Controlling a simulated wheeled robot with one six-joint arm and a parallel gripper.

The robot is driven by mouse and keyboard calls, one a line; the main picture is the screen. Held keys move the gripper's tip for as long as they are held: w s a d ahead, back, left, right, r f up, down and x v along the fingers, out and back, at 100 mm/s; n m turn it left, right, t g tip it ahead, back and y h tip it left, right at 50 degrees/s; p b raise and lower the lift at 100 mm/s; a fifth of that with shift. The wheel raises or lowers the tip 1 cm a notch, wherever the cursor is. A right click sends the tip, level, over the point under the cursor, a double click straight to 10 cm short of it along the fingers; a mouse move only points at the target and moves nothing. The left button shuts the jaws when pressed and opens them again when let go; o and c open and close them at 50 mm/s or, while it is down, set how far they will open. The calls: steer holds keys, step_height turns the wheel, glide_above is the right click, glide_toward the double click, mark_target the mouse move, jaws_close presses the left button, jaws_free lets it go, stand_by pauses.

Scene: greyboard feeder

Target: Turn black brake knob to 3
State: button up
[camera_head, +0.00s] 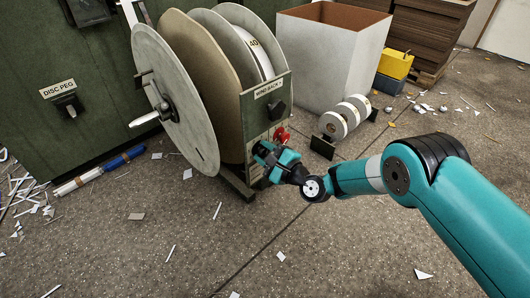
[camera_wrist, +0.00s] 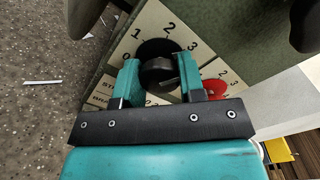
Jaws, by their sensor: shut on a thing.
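The black brake knob (camera_wrist: 158,72) sits on a black round base on a cream dial plate (camera_wrist: 182,18) marked 1, 2 and 3 in the wrist view. My gripper (camera_wrist: 158,78) has one teal finger on each side of the knob and is shut on it. Which number the knob points to I cannot tell. In the head view my gripper (camera_head: 268,160) is at the lower part of the feeder's end panel (camera_head: 256,125) and hides the knob there.
A red knob (camera_head: 282,135) is close beside my gripper, also in the wrist view (camera_wrist: 214,89). Above it is a black switch (camera_head: 277,110) labelled WIND BACK. Large reel discs (camera_head: 172,95) stand left. Small white rolls (camera_head: 333,124) and a grey bin (camera_head: 325,62) are behind right.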

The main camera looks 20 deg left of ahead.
steer(key=o, duration=0.8)
steer(key=shift+s+f, duration=0.1)
steer(key=shift+s, duration=0.05)
steer(key=shift+o, duration=0.6)
steer(key=shift+d, duration=0.1)
steer(key=p+v, duration=1.7)
steer(key=p, duration=0.1)
steer(key=shift+d, duration=0.1)
